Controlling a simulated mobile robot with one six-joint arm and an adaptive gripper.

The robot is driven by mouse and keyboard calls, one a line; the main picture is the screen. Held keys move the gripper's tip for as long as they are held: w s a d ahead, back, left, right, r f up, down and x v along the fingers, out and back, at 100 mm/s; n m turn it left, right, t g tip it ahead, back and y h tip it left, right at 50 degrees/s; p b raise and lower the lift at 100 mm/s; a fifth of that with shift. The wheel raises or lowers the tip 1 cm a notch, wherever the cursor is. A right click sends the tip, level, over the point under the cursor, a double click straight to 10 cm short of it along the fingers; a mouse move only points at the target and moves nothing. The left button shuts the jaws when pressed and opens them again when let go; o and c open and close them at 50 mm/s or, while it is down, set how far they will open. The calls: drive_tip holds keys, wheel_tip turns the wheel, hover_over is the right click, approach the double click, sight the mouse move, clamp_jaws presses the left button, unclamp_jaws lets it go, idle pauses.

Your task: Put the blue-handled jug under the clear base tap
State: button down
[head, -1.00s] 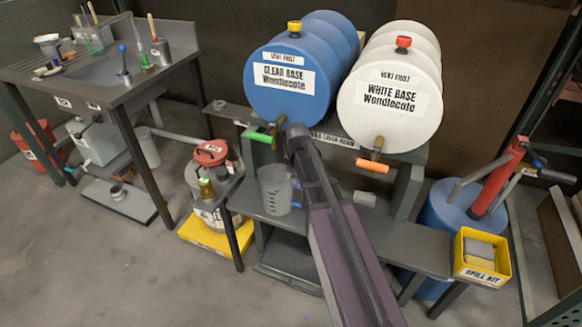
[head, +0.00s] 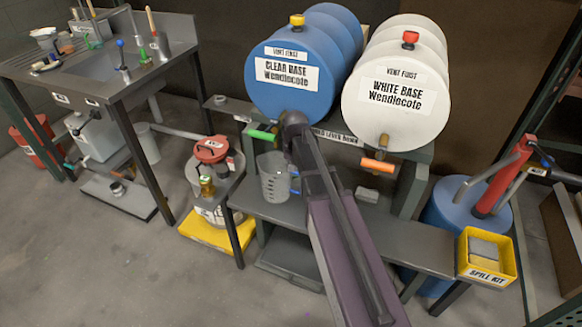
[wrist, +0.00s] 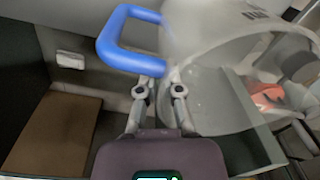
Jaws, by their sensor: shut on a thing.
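The translucent grey jug (head: 273,186) with marked sides is below and slightly right of the green tap handle (head: 262,135) on the blue clear base drum (head: 290,100). Its blue handle (head: 295,184) faces right, partly hidden by my arm. In the wrist view the jug body (wrist: 210,95) fills the right side and its blue handle (wrist: 128,40) is at the fingertips of my gripper (wrist: 163,80), which is shut on it. The clear base tap's spout is largely hidden behind my arm. I cannot tell whether the jug touches the bench.
The grey bench (head: 395,235) extends right, with a small grey block (head: 367,194) on it. The white base drum (head: 398,90) has an orange tap handle (head: 378,165). A red-lidded can (head: 210,150) stands left of the jug. A yellow spill kit (head: 487,258) is at the right.

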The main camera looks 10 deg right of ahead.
drive_tip(key=shift+w+a, duration=0.1)
drive_tip(key=shift+w, duration=0.4)
drive_tip(key=shift+a+f+b, duration=0.1)
drive_tip(key=shift+f+b, duration=0.5)
drive_tip(key=shift+f, duration=0.1)
drive_tip(key=shift+f+b, duration=0.65)
drive_tip(key=shift+b, duration=0.05)
drive_tip(key=c, duration=0.8)
unclamp_jaws()
drive_tip(key=shift+r, duration=0.2)
